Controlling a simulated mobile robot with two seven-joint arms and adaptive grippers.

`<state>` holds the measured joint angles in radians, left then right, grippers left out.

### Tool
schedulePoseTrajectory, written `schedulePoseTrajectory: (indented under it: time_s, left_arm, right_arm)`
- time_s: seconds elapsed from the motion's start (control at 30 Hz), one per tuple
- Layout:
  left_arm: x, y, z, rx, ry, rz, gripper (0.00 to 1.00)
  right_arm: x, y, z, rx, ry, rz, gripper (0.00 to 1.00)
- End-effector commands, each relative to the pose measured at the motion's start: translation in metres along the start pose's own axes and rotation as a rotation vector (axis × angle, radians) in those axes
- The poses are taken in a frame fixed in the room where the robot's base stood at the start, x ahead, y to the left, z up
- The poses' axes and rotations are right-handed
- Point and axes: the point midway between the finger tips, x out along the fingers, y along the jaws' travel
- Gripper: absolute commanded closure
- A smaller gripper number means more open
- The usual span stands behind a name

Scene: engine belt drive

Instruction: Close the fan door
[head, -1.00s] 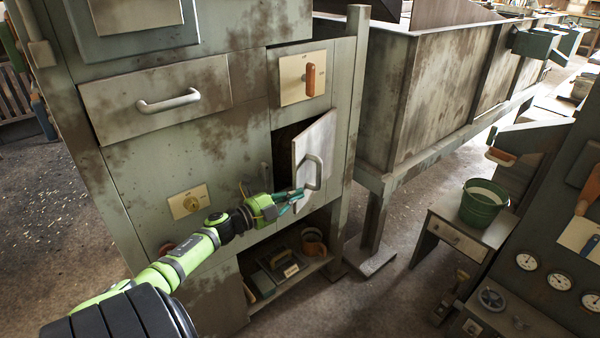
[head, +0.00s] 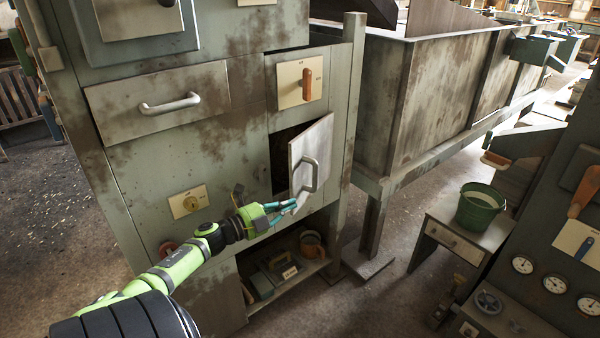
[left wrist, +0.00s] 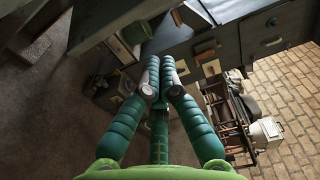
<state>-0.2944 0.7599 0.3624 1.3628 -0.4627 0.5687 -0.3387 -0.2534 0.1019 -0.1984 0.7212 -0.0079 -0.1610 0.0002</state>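The fan door (head: 312,150) is a small pale, worn metal door with a grey bar handle. It stands ajar, swung out on its right side, with a dark opening (head: 283,165) showing to its left. My left gripper (head: 291,207) is at the lower free edge of the door. Its teal fingers are close together, and I cannot tell whether they touch the door. In the left wrist view the left gripper (left wrist: 158,82) has its fingertips together with nothing visible between them. My right gripper is not in view.
The drawer (head: 150,100) with a bar handle is above left. A switch plate with an orange lever (head: 304,84) is above the door. An open shelf (head: 285,270) with tools is below. A green bucket (head: 482,207) stands on a side bench at right.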

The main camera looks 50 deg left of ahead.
Motion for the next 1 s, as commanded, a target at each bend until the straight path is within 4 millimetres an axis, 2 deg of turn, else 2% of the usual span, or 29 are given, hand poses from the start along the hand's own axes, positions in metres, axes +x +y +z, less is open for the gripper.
schedulePoseTrajectory:
  time_s: [0.03, 0.2, 0.33, 0.43, 0.57, 0.63, 0.73, 0.87, 1.0]
  left_arm:
    - [-0.012, 0.002, 0.003, -0.001, 0.0, 0.003, 1.0]
    - [-0.038, 0.001, 0.01, 0.0, 0.0, 0.001, 1.0]
    - [-0.048, 0.001, 0.012, 0.0, 0.0, 0.0, 1.0]
    - [-0.046, 0.008, 0.011, 0.006, -0.019, 0.001, 1.0]
    - [-0.025, 0.035, 0.001, 0.037, -0.113, 0.01, 1.0]
    - [-0.004, 0.053, -0.01, 0.068, -0.201, 0.016, 1.0]
    - [0.028, 0.066, -0.028, 0.119, -0.353, 0.019, 1.0]
    - [0.059, 0.057, -0.053, 0.164, -0.566, 0.006, 1.0]
    - [0.07, 0.027, -0.08, 0.155, -0.81, -0.014, 1.0]
  right_arm:
    - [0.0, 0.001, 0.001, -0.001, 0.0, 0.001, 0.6]
    - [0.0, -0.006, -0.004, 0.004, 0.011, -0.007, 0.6]
    - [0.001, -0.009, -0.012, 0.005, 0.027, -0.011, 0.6]
    - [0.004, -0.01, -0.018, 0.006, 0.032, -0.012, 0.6]
    - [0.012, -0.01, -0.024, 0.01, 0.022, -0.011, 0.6]
    - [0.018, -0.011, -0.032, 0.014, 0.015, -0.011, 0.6]
    - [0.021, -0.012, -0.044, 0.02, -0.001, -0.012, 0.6]
    - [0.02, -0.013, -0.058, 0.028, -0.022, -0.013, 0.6]
    - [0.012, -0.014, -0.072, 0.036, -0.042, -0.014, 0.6]
